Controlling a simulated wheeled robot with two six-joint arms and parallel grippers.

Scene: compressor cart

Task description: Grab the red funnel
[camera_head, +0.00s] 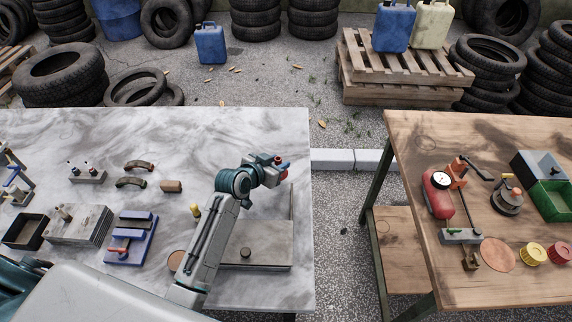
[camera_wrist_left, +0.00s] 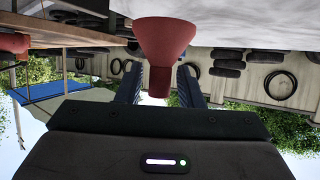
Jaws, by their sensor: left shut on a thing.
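The red funnel (camera_wrist_left: 165,42) is in the left wrist view, its wide cone at the top of the picture and its narrow spout between the two dark fingers of my left gripper (camera_wrist_left: 161,88). The fingers are shut on the spout. In the camera_head view my left gripper (camera_head: 279,163) is over the back right part of the grey marbled table, near its right edge. Only a small red bit of the funnel (camera_head: 284,174) shows there; the rest is hidden by the gripper. My right gripper is not in view.
The marbled table (camera_head: 240,125) holds a blue vise-like fixture (camera_head: 132,238), a grey block (camera_head: 80,226) and a black tray (camera_head: 26,231). A gap separates it from the wooden table (camera_head: 440,150) with a red tank (camera_head: 438,195), a green bin (camera_head: 552,200) and yellow and red caps.

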